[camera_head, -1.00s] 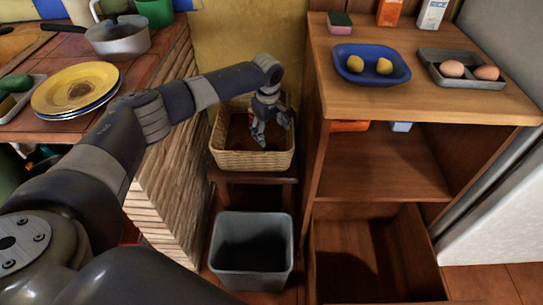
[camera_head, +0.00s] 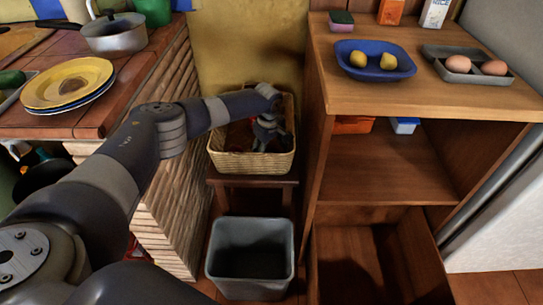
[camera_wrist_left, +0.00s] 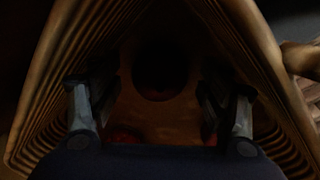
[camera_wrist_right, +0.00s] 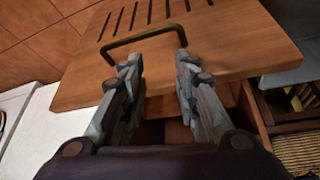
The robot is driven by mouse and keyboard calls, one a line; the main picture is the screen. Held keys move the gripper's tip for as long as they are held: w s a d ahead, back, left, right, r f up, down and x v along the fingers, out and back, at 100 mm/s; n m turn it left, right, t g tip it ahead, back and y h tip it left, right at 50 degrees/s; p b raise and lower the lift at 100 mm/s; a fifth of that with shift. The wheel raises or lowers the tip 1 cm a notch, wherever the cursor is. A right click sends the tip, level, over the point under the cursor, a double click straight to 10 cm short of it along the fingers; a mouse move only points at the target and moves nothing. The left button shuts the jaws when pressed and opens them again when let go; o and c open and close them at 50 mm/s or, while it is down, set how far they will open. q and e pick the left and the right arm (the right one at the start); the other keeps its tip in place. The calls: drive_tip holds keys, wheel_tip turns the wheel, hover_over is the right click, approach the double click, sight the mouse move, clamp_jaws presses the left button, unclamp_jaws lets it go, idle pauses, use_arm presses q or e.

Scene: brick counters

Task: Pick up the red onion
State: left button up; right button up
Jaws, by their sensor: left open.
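My left gripper (camera_head: 268,135) reaches down into a wicker basket (camera_head: 250,164) in the head view. In the left wrist view the left gripper (camera_wrist_left: 160,98) is open, with its fingers well apart. A dark round thing (camera_wrist_left: 160,70), perhaps the red onion, lies on the basket floor between and beyond the fingers; it is too dark to be sure. A small reddish patch (camera_wrist_left: 125,138) shows near the left finger. My right gripper (camera_wrist_right: 156,68) is open and empty in the right wrist view, close to a wooden panel with a handle.
The basket stands on a small wooden stool (camera_head: 252,184) between a brick counter (camera_head: 165,190) and a wooden shelf unit (camera_head: 440,102). A grey bin (camera_head: 250,288) stands below in front. The wooden panel (camera_wrist_right: 230,50) with its metal handle lies close beyond my right gripper.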

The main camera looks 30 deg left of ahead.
use_arm(q)
drive_tip(key=shift+f, duration=0.1)
drive_tip(key=shift+c, duration=0.6)
drive_tip(key=c, duration=1.1)
drive_tip(key=shift+o, duration=0.2)
